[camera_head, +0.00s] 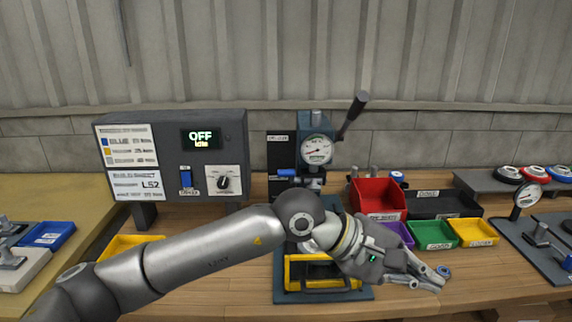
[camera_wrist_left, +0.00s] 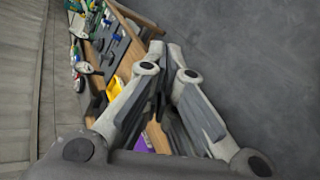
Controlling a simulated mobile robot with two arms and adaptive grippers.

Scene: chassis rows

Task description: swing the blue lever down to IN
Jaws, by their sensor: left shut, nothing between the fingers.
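A small blue lever (camera_head: 287,172) sticks out to the left, about level, from the dial press (camera_head: 316,150) at the back middle of the bench. No IN mark is readable near it. My left gripper (camera_head: 440,281) is to the right of the press and lower, over the front part of the bench, well apart from the lever. It is shut and empty, its fingers pointing right. In the left wrist view its fingers (camera_wrist_left: 166,52) run up the picture and the blue lever cannot be made out. My right gripper is not in view.
My left arm crosses in front of the press base with its yellow frame (camera_head: 288,272). A control box (camera_head: 172,130) reading OFF stands left. A red bin (camera_head: 378,196), a green bin (camera_head: 435,235) and a yellow bin (camera_head: 474,232) stand right. A black-handled lever (camera_head: 354,112) rises above the press.

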